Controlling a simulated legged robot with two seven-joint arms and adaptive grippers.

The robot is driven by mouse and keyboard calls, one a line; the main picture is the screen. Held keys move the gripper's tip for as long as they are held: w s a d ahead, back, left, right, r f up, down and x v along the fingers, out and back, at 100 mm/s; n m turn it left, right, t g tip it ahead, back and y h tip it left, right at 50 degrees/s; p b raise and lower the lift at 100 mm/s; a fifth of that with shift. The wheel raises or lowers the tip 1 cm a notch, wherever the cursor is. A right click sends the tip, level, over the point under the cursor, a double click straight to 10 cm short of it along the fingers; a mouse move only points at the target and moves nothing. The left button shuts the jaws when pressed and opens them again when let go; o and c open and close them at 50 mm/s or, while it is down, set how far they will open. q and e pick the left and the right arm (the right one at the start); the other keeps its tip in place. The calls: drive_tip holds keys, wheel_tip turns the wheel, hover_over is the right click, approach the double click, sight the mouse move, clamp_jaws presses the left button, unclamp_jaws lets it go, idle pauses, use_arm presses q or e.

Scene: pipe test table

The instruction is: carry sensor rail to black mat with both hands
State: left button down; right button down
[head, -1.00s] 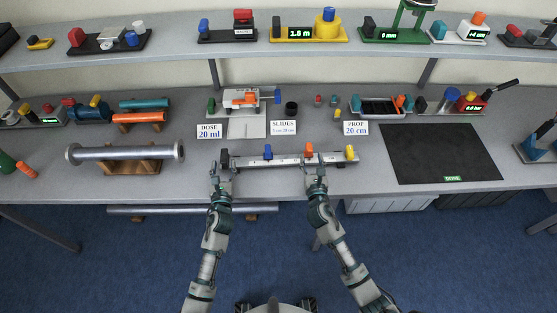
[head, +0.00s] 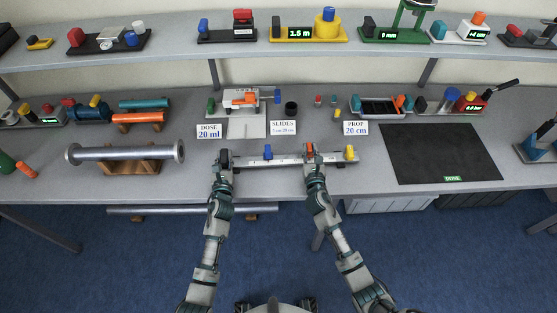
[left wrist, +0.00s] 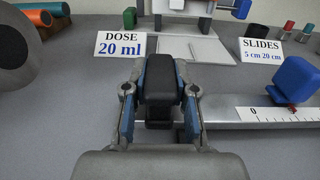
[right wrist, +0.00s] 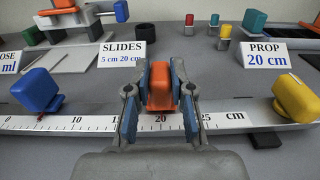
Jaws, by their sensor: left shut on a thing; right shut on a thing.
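The sensor rail (head: 285,161) is a long pale bar with a printed scale, lying across the front of the table. It carries a black block at its left end, a blue slide (head: 268,152), an orange slide and a yellow slide (head: 349,152). My left gripper (head: 224,160) is shut on the black block (left wrist: 160,85). My right gripper (head: 312,157) is shut on the orange slide (right wrist: 160,88), near 20 on the scale (right wrist: 120,124). The black mat (head: 440,150) lies flat to the right, empty apart from a green DONE label at its front edge.
A metal pipe on wooden supports (head: 125,153) stands to the left. Signs reading DOSE 20 ml (head: 209,132), SLIDES (head: 283,128) and PROP 20 cm (head: 356,128) stand behind the rail. Bare table lies between the rail and the mat.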

use_arm(q)
drive_tip(key=shift+r, duration=0.1)
use_arm(e)
drive_tip(key=shift+r, duration=0.15)
